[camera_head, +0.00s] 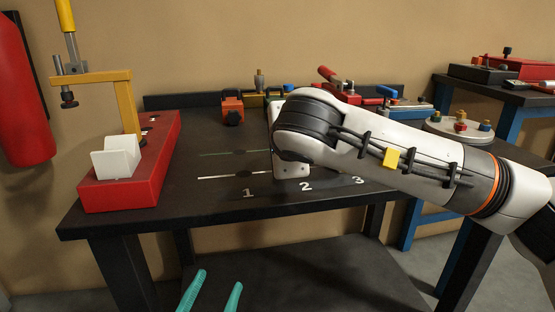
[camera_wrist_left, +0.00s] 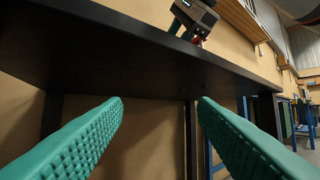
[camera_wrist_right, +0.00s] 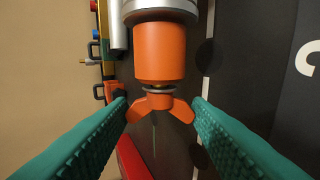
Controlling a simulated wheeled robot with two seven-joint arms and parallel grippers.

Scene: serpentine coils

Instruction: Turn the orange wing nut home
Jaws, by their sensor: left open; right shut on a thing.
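The orange wing nut (camera_wrist_right: 160,105) shows in the right wrist view, its two wings spread sideways below an orange cylinder (camera_wrist_right: 160,52) and a thin metal washer. My right gripper (camera_wrist_right: 160,112) is shut on the wing nut, with a teal finger at each wing tip. In the head view my right arm hides the wing nut and the right fingers. My left gripper (camera_head: 212,288) is open and empty, low in front of the bench's front edge. Its spread teal fingers also show in the left wrist view (camera_wrist_left: 160,108), below the bench top.
The dark bench top (camera_head: 225,190) carries painted numbers. A red block with a white V-shaped piece (camera_head: 115,160) and a yellow post stands at left. Clamps and an orange block (camera_head: 232,108) line the back. A round plate (camera_head: 460,128) stands at right.

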